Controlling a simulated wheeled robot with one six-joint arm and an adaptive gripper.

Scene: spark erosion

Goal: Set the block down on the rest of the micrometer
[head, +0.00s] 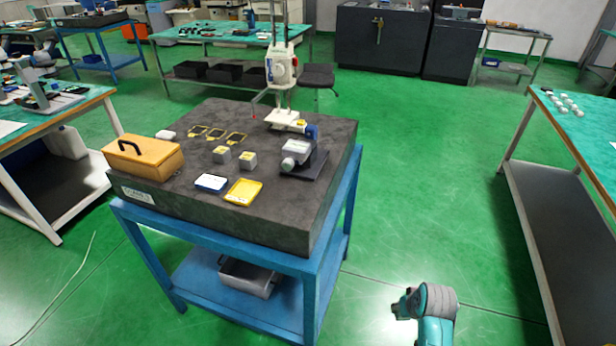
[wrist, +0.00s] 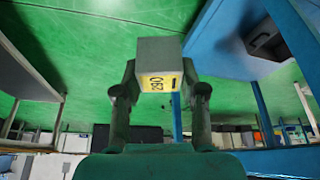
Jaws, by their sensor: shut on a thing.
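The block (wrist: 158,52) is grey with a yellow label bearing dark marks. In the wrist view my gripper (wrist: 160,80) is shut on it, one finger on each side. The micrometer (head: 297,152) stands near the right edge of the dark stone slab in the head view. It has a pale grey body, a blue part at its back and a dark base. Its rest is too small to make out clearly. My arm is low at the right of the head view, over the floor and apart from the slab; the held block cannot be made out there.
The dark stone slab (head: 198,178) lies on a blue stand (head: 302,290). It bears two small blocks (head: 248,160), a yellow tray (head: 243,192), a blue-and-white tray (head: 211,183), a wooden box (head: 145,155) and a tall gauge (head: 283,72).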

